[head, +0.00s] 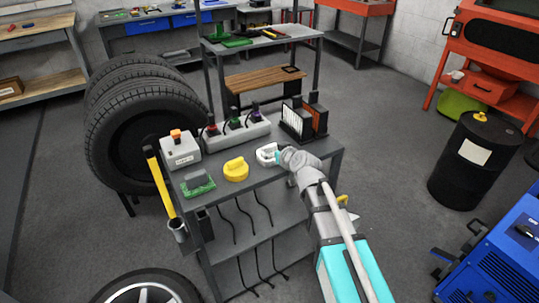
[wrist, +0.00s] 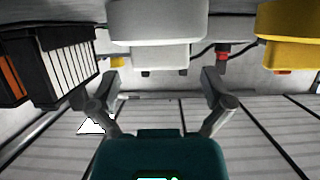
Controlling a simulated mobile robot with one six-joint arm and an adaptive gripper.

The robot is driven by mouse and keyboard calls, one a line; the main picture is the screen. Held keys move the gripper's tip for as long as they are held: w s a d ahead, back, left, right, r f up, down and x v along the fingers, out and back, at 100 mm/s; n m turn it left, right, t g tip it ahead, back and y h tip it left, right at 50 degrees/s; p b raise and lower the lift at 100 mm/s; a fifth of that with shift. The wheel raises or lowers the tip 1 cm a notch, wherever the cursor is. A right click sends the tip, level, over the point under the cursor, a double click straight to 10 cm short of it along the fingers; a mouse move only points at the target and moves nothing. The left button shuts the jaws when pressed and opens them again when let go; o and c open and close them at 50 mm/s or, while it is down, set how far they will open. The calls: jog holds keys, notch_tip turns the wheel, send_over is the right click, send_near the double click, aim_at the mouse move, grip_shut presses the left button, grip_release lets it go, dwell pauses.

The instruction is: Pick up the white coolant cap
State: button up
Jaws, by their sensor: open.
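The white coolant cap (head: 264,154) lies on the top of the grey cart (head: 228,183), near its front edge in the head view. In the wrist view the white cap (wrist: 158,25) fills the top middle, a wide body with a narrower lower part. My gripper (head: 277,157) is right beside it in the head view and hides part of it. In the wrist view my gripper (wrist: 160,80) is open, with its two fingers spread to either side of the cap's lower part. Nothing is held, and I cannot tell whether the fingers touch the cap.
A yellow cap (head: 236,169) sits left of the white one; it is at right in the wrist view (wrist: 290,38). Black-framed modules (head: 305,117) stand behind to the right. A grey block with coloured connectors (head: 235,130), a grey box (head: 182,151) and a green board (head: 198,184) share the cart.

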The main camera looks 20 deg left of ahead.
aim_at(270, 149)
jog(key=shift+b+x, duration=0.55)
jog(key=shift+x, duration=1.3)
jog(key=shift+d, duration=0.1)
jog(key=c, duration=0.9)
jog(key=shift+c, duration=0.2)
